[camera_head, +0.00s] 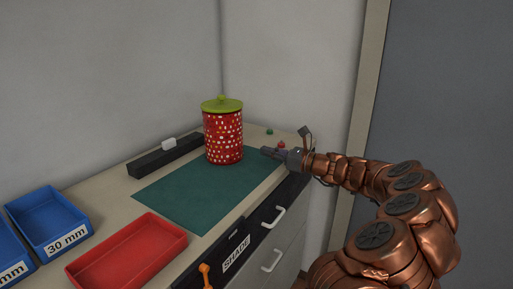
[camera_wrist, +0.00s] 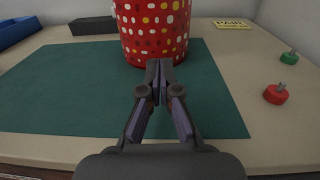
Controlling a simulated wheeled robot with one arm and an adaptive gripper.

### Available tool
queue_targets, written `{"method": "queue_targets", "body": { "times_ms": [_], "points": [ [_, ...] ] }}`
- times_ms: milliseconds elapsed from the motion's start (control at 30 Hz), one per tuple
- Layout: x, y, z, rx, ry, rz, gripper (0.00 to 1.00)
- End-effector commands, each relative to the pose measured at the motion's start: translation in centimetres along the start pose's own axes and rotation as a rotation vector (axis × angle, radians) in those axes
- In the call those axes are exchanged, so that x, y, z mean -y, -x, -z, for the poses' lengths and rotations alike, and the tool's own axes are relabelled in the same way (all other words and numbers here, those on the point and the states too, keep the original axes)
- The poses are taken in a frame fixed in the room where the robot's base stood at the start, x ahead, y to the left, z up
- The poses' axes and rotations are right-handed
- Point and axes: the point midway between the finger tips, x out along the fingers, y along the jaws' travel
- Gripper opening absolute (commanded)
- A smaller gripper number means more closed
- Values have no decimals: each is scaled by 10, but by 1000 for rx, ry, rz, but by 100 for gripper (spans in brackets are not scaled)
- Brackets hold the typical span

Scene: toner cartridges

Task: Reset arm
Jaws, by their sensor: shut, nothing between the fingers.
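My gripper (camera_head: 266,151) is at the end of my copper-coloured arm, over the right part of the green mat (camera_head: 178,197). Its fingers are shut and empty in the wrist view (camera_wrist: 159,68). Beyond the fingertips a red canister (camera_head: 223,138) with white and yellow spots and a green lid stands upright at the back of the mat. The canister also shows in the wrist view (camera_wrist: 138,30), where the fingertips overlap its lower edge. I cannot tell the exact gap between them.
A red tray (camera_head: 128,256) and a blue bin (camera_head: 48,222) labelled 30 mm stand at the left. A black bar (camera_head: 165,158) lies along the wall. Red (camera_wrist: 276,94) and green (camera_wrist: 289,57) knobbed pieces lie right of the mat. Drawer handles (camera_head: 273,217) project at the front.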

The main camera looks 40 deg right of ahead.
Motion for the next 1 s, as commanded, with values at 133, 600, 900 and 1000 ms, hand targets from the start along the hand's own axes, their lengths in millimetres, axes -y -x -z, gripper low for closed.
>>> {"method": "queue_targets", "body": {
  "times_ms": [133, 600, 900, 1000],
  "points": [
    [3, 30, 0, 1, 1, 9, 0],
    [0, 62, 0, 0, 0, 1, 0],
    [0, 61, 0, 0, 0, 0, 0],
    [0, 61, 0, 0, 1, 0, 0]
  ]
}}
